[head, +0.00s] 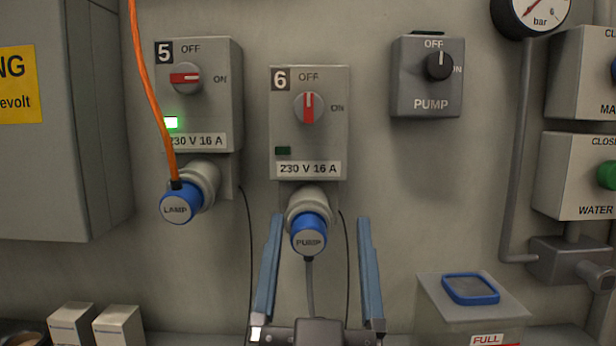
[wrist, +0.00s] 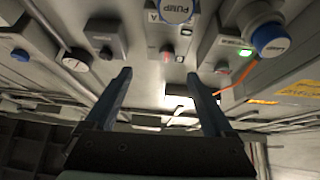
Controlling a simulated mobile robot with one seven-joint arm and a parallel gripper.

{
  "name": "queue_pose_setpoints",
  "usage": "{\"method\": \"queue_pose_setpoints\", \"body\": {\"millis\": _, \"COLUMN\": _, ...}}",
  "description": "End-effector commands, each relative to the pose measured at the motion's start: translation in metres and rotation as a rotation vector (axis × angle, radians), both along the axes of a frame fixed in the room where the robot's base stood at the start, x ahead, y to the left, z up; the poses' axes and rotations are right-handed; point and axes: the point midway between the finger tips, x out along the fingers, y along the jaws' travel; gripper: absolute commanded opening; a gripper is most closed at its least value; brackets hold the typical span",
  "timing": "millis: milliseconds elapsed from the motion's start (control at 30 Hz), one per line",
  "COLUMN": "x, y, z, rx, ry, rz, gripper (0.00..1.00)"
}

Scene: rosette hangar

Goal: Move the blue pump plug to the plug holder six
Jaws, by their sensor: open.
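The blue pump plug (head: 309,238), labelled PUMP, sits at the mouth of the grey round socket (head: 309,203) under box six (head: 309,150). A grey cable hangs from it. Box six has its red switch at OFF and a dark indicator. My gripper (head: 320,219) is open and empty, its blue fingers to the left and right of the plug in the head view, apart from it. In the wrist view the pump plug (wrist: 177,10) is at the top edge, beyond the fingertips (wrist: 158,73). How fully the plug is seated cannot be told.
The blue lamp plug (head: 177,205), with an orange cable (head: 150,90), is at box five (head: 220,100), switched ON, green light lit. A pump switch (head: 427,90) is at upper right. A container with a blue-rimmed top (head: 470,289) stands lower right.

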Motion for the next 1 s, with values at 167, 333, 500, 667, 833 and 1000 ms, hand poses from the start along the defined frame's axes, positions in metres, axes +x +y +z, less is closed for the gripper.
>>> {"method": "queue_pose_setpoints", "body": {"millis": 167, "x": 0.015, "y": -0.001, "z": 0.007, "rx": 0.002, "ry": 0.074, "rz": -0.004, "gripper": 0.88}}
{"method": "queue_pose_setpoints", "body": {"millis": 333, "x": 0.023, "y": -0.001, "z": 0.000, "rx": 0.000, "ry": 0.138, "rz": -0.005, "gripper": 0.88}}
{"method": "queue_pose_setpoints", "body": {"millis": 500, "x": 0.026, "y": 0.000, "z": -0.009, "rx": -0.005, "ry": 0.203, "rz": -0.002, "gripper": 0.88}}
{"method": "queue_pose_setpoints", "body": {"millis": 667, "x": 0.024, "y": 0.002, "z": -0.018, "rx": -0.010, "ry": 0.265, "rz": 0.004, "gripper": 0.88}}
{"method": "queue_pose_setpoints", "body": {"millis": 833, "x": 0.016, "y": 0.005, "z": -0.028, "rx": -0.017, "ry": 0.330, "rz": 0.015, "gripper": 0.88}}
{"method": "queue_pose_setpoints", "body": {"millis": 1000, "x": 0.005, "y": 0.008, "z": -0.039, "rx": -0.022, "ry": 0.381, "rz": 0.028, "gripper": 0.88}}
